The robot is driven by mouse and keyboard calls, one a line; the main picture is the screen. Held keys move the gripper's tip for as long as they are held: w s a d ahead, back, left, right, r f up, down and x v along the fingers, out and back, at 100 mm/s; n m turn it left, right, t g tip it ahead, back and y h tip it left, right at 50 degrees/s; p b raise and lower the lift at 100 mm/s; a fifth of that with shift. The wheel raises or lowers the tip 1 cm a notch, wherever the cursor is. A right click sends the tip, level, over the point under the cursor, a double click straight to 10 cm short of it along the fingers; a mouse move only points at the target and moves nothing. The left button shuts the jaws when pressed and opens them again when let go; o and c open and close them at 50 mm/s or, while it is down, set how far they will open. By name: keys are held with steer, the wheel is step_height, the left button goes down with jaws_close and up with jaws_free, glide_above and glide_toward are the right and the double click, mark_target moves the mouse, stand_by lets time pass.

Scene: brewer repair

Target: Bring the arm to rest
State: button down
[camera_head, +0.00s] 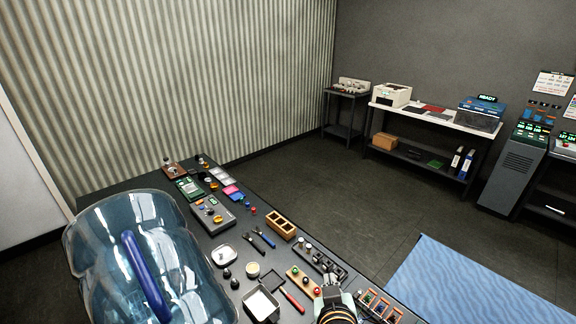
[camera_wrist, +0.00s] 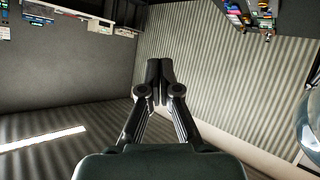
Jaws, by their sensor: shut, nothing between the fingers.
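My gripper (camera_wrist: 160,68) points away from the wrist camera in the middle of the wrist view. Its two black fingers are together, with nothing between them. It hangs in free air, with the corrugated wall and bare floor behind it. In the head view only a rounded part of my arm (camera_head: 338,310) shows at the bottom edge; the gripper's fingers are not visible there.
A dark workbench (camera_head: 262,222) carries a large blue water bottle (camera_head: 185,255), a wooden box (camera_head: 281,227), a red-handled tool (camera_head: 292,301) and several small parts. A white-topped table (camera_head: 436,117), consoles (camera_head: 513,165) and a blue mat (camera_head: 460,285) stand apart. Open floor (camera_head: 330,190) lies between.

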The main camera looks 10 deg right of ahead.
steer(key=s+a+r+t+y, duration=0.2)
steer(key=a+r+t, duration=0.1)
steer(key=a+r, duration=0.4)
steer(key=s+a+r+t+y, duration=0.1)
steer(key=s+a+r+t, duration=0.15)
steer(key=a+r, duration=0.45)
steer(key=s+f+g+p, duration=0.5)
steer(key=s+f+p, duration=0.1)
steer(key=s, duration=0.3)
steer(key=shift+s, duration=0.2)
steer(key=shift+d, duration=0.1)
